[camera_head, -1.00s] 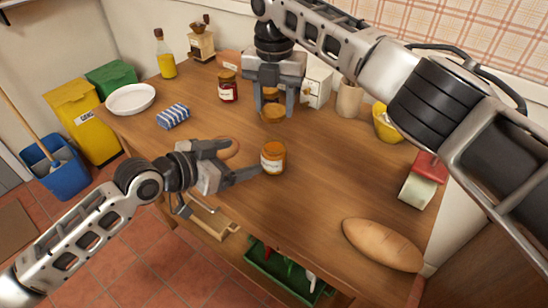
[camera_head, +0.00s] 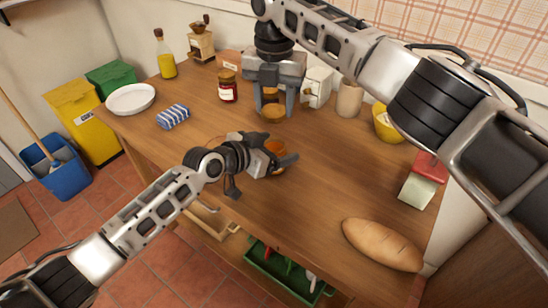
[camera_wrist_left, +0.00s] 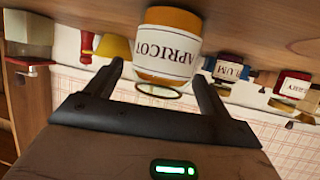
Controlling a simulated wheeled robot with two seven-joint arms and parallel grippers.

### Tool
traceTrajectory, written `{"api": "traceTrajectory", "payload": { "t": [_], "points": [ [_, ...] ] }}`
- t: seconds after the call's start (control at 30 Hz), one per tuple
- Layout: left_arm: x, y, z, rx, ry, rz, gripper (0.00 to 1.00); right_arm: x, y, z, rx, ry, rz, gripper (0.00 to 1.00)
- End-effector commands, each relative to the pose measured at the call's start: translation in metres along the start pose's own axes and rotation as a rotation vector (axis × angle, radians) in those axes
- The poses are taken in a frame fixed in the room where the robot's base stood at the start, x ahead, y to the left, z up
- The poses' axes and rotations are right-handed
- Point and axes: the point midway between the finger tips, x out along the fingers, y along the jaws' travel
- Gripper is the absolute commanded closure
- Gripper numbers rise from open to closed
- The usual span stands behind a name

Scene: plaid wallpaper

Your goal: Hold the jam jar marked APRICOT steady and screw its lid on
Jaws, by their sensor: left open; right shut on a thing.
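The apricot jar (camera_head: 276,147) stands on the wooden table near its middle, partly hidden by my left gripper (camera_head: 281,163). In the left wrist view the jar (camera_wrist_left: 168,45) appears upside down, with orange contents, a white APRICOT label and no lid on its mouth. My left gripper's fingers (camera_wrist_left: 159,72) are open, one to each side of the jar; contact cannot be told. My right gripper (camera_head: 275,108) is behind the jar, pointing down, shut on a round golden-brown lid (camera_head: 273,114) held apart from the jar.
A red jam jar (camera_head: 228,88) stands at the back; another jar (camera_head: 270,93) is partly behind my right gripper. A striped cloth (camera_head: 173,116) and white plate (camera_head: 131,98) lie left. A bread loaf (camera_head: 382,245) lies front right.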

Motion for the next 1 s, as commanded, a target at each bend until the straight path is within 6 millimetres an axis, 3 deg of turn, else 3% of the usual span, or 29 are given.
{"api": "traceTrajectory", "payload": {
  "t": [0.17,0.4,0.43,0.57,0.9,1.0],
  "points": [
    [0.0,0.0,0.0,0.0,0.0,0.0,0.19,0.0,0.0,0.0,0.0,0.0,0.0,0.75],
    [0.0,0.0,0.0,-0.001,0.0,0.0,0.83,0.0,0.0,0.0,0.0,0.0,0.0,0.75],
    [0.0,0.0,0.0,-0.001,0.0,0.0,0.85,0.0,0.0,0.0,0.0,0.0,0.0,0.75],
    [0.0,0.0,0.0,-0.001,0.0,0.0,0.85,0.005,0.0,0.0,0.0,0.002,0.0,0.75],
    [-0.001,0.0,0.0,-0.001,-0.001,0.0,0.85,0.05,0.0,0.001,0.0,0.002,0.0,0.75],
    [-0.001,0.0,0.0,-0.001,-0.001,0.0,0.85,0.051,0.0,0.002,-0.001,0.0,0.001,0.75]
  ]
}}
